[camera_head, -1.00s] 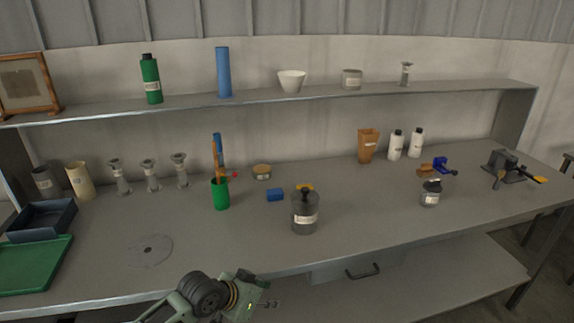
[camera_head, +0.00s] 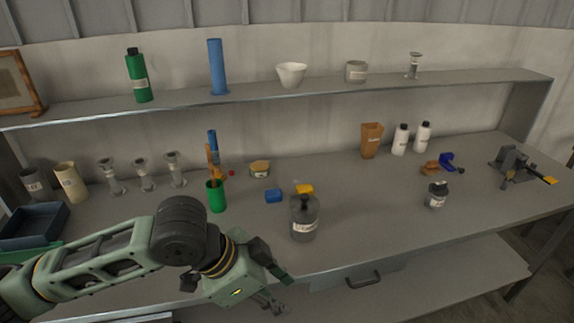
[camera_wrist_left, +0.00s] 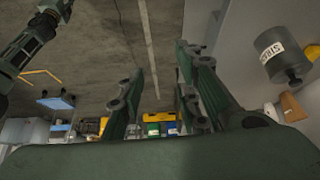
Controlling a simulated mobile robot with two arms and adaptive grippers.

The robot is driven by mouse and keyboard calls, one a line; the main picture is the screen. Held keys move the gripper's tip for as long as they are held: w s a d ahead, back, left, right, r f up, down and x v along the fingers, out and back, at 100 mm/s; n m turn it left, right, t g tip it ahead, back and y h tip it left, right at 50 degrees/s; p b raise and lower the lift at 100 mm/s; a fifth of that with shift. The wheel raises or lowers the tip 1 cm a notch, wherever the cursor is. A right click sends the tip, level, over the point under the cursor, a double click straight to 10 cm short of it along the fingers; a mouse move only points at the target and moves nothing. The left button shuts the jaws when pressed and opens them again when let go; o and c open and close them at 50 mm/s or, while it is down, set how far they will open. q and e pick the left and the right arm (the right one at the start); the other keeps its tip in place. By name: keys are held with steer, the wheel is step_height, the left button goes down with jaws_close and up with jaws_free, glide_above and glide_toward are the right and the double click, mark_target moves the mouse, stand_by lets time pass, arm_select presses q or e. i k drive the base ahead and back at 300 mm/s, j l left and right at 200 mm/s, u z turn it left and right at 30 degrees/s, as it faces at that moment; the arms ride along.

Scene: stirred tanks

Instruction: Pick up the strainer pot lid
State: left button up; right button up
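The strainer pot (camera_head: 304,224) is a grey labelled pot standing upright on the bench, right of the green cup. Its lid (camera_head: 305,203) with a dark knob sits on top. In the left wrist view the pot (camera_wrist_left: 279,52) appears upside down at the upper right, with the lid's knob (camera_wrist_left: 293,80) below it. My left gripper (camera_head: 280,290) is at the bench's front edge, in front of and slightly left of the pot, apart from it. In the left wrist view its two fingers (camera_wrist_left: 158,108) are spread with nothing between them. My right gripper is not visible in the head view.
A green cup with tools (camera_head: 216,196), a blue block (camera_head: 273,196) and a yellow item (camera_head: 305,188) stand near the pot. A small dark jar (camera_head: 436,198) is further right. A shelf (camera_head: 330,92) runs behind. The bench between pot and jar is clear.

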mark_target(303, 204)
steer(key=i, duration=1.15)
